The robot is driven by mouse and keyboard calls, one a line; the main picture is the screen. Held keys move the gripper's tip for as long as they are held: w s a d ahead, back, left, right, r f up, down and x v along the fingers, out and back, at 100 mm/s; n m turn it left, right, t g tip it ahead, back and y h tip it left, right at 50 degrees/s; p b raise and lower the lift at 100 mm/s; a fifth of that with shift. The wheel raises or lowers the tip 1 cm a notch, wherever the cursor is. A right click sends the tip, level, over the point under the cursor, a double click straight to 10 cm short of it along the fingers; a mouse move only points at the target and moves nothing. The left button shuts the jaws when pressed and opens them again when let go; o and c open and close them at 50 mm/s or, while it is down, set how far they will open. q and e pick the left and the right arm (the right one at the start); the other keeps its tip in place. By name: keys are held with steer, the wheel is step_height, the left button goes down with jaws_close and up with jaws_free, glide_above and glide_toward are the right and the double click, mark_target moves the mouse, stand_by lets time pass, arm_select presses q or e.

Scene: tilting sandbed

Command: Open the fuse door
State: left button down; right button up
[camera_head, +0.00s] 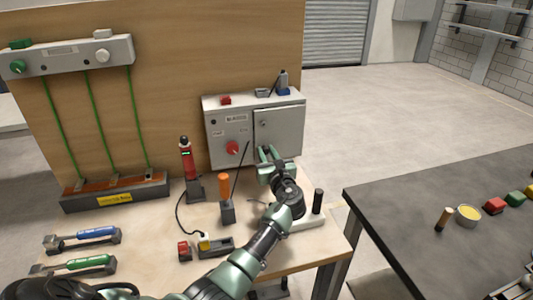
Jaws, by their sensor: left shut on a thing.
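A grey electrical box (228,143) stands at the back right of the wooden bench. Its right half is the fuse door (285,123), a grey panel with a small round lock near its upper left. The door looks closed, flush with the box front. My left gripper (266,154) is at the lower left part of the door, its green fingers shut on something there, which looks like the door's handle. The fingers hide the handle. My right gripper is not in view.
A red knob (232,148) sits on the box's left half. A red tester (187,160) and an orange-handled screwdriver (224,187) stand in holders left of my arm. A black post (318,201) stands to its right. A dark table (440,200) is at the right.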

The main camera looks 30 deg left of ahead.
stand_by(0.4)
arm_select(q)
steer(key=shift+d+f, duration=0.1)
steer(key=shift+d, duration=0.2)
steer(key=d+n+g+y+b, duration=0.1)
steer(key=d+g+b, duration=0.1)
steer(key=s+d+n+g+y+b, duration=0.1)
steer(key=d+n+g, duration=0.1)
steer(key=shift+f+g+y+b, duration=0.15)
steer(key=shift+g+y+b, duration=0.15)
steer(key=shift+y+b, duration=0.1)
steer(key=shift+s+d+r+n+g+y+b, duration=0.1)
steer(key=shift+d+r+n+g+y+b, duration=0.05)
steer(key=shift+d+n+g+b, duration=0.25)
steer(key=shift+s+d+r+n+g+y+b, duration=0.1)
steer(key=shift+d+n+g+y+b, duration=0.15)
steer(key=shift+n+g, duration=0.2)
steer(key=c, duration=1.2)
jaws_free()
steer(key=shift+c, duration=0.2)
steer(key=b+v, duration=0.1)
steer(key=v, duration=0.7)
